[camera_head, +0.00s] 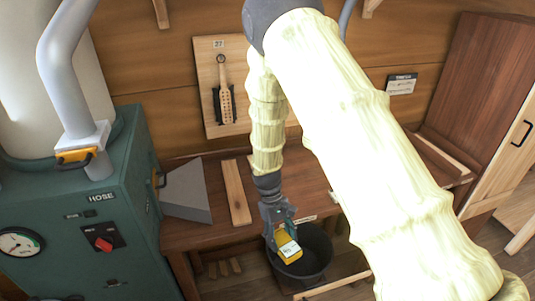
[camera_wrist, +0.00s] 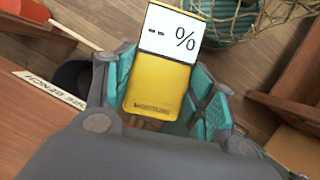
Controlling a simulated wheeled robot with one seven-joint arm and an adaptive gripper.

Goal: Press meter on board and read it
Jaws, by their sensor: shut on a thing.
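The moisture meter is a yellow box (camera_wrist: 158,92) with a white display that reads "-- %" in the wrist view. My gripper (camera_wrist: 165,100) is shut on it, with teal pads on both sides. In the head view the meter (camera_head: 289,250) hangs from my gripper (camera_head: 279,222) above a dark bucket, in front of the bench edge. A pale wooden board (camera_head: 236,192) lies flat on the bench, apart from the meter. The meter's contact end is not clearly visible.
A dark bucket (camera_head: 303,270) stands on the floor below my gripper. The reddish bench (camera_head: 210,230) carries a grey wedge-shaped piece (camera_head: 186,190). A green hose cabinet (camera_head: 85,220) stands at left. A basket (camera_wrist: 222,20) shows in the wrist view.

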